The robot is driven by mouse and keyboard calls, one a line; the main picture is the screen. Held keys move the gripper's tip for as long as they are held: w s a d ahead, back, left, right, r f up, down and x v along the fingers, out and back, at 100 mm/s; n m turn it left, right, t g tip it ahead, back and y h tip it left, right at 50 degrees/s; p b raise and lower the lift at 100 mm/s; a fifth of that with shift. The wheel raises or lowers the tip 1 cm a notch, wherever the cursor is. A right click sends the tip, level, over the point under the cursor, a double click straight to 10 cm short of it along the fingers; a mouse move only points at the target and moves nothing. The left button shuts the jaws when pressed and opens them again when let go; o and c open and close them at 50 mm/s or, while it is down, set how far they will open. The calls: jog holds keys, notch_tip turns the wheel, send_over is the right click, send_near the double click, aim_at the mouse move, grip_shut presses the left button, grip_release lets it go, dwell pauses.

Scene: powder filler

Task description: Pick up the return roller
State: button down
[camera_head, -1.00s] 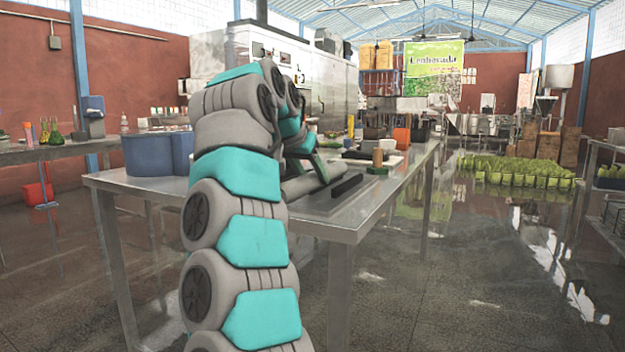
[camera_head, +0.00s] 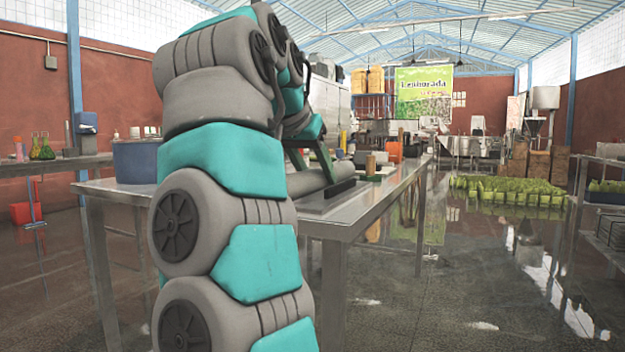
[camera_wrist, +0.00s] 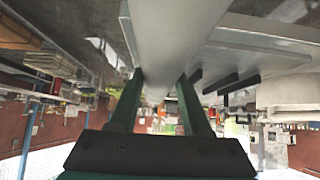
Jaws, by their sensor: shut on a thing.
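The return roller appears as a long smooth grey cylinder (camera_wrist: 170,35) in the wrist view, running up out of the frame from between my fingers. My gripper (camera_wrist: 160,78) is shut on it, with one green finger on each side. In the head view the roller (camera_head: 325,174) shows just over the near end of the steel table, partly hidden by my arm and fingers. My gripper (camera_head: 315,172) points down at it there. I cannot tell whether the roller touches the surface below.
The steel table (camera_head: 350,226) has a dark bar (camera_head: 341,188) right beside the roller. A blue container (camera_head: 135,162) stands on the table to the left. Small items and an orange box (camera_head: 394,152) lie farther back. The floor right of the table is open.

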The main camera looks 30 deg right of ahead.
aim_at(324, 179)
jog(key=shift+s+a+b, duration=0.2)
jog(key=shift+s, duration=0.35)
jog(key=shift+s+a+b, duration=0.2)
jog(key=shift+s, duration=0.35)
jog(key=shift+s+r, duration=0.3)
jog(key=shift+s, duration=0.15)
jog(key=shift+s+a+p, duration=0.25)
jog(key=shift+s+p, duration=0.15)
jog(key=shift+s, duration=0.5)
